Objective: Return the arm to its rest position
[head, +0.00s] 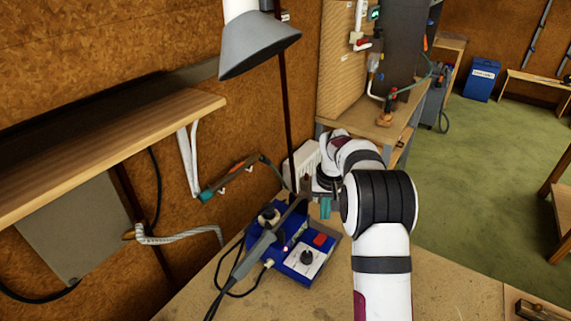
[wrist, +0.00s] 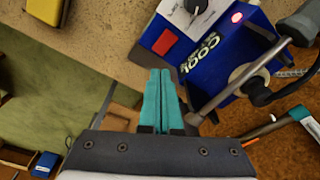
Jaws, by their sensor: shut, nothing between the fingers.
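My gripper (head: 326,208) is in the air beside the blue soldering station at the back of the bench. In the wrist view its two teal fingers (wrist: 158,98) lie together with nothing between them. My white and black arm reaches up from the bottom of the head view and bends back toward the gripper.
The blue soldering station (head: 301,262) also shows in the wrist view (wrist: 228,62). A lamp (head: 257,45) and wooden shelf (head: 110,150) overhang the left.

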